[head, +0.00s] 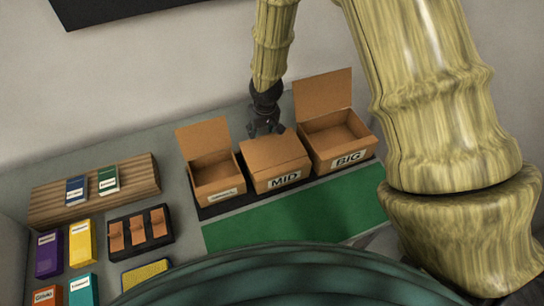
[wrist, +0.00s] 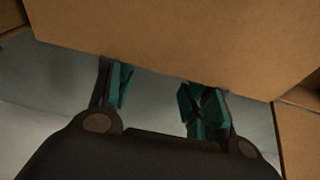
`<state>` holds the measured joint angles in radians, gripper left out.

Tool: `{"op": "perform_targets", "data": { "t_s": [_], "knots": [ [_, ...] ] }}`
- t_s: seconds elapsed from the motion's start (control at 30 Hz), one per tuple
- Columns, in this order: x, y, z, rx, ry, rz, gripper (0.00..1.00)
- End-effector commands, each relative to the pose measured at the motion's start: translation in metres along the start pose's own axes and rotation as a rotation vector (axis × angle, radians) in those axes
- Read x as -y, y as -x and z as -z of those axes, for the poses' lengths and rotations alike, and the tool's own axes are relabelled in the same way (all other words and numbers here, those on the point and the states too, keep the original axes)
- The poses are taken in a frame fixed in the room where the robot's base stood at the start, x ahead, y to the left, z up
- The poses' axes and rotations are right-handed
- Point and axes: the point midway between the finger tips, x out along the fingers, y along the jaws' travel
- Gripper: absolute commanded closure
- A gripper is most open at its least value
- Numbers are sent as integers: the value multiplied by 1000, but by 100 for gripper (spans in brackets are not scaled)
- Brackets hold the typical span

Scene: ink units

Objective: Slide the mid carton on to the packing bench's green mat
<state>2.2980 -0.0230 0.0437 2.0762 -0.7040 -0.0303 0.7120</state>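The mid carton (head: 275,163), brown and labelled MID, stands between two open cartons on a black strip (head: 240,201). Its top looks closed. The green mat (head: 300,215) lies bare in front of the strip. My gripper (head: 265,131) is behind the mid carton, at its back edge. In the wrist view, the carton (wrist: 180,40) fills the top, and the teal fingertips (wrist: 160,95) stand apart at its edge with nothing between them. Whether they touch the carton I cannot tell.
The big carton (head: 337,137) stands open close on the right, and a smaller open carton (head: 213,171) on the left. A wooden rack (head: 95,190), a black tray (head: 141,232) and several coloured boxes sit at the left. The wall is behind.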

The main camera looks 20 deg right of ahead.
Motion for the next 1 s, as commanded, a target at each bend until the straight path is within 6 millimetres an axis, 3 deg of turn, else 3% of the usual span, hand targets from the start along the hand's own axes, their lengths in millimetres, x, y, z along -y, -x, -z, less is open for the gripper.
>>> {"op": "perform_targets", "data": {
  "t_s": [1.0],
  "knots": [
    [0, 9, -43, 0, 1, 0, 50]
  ]
}}
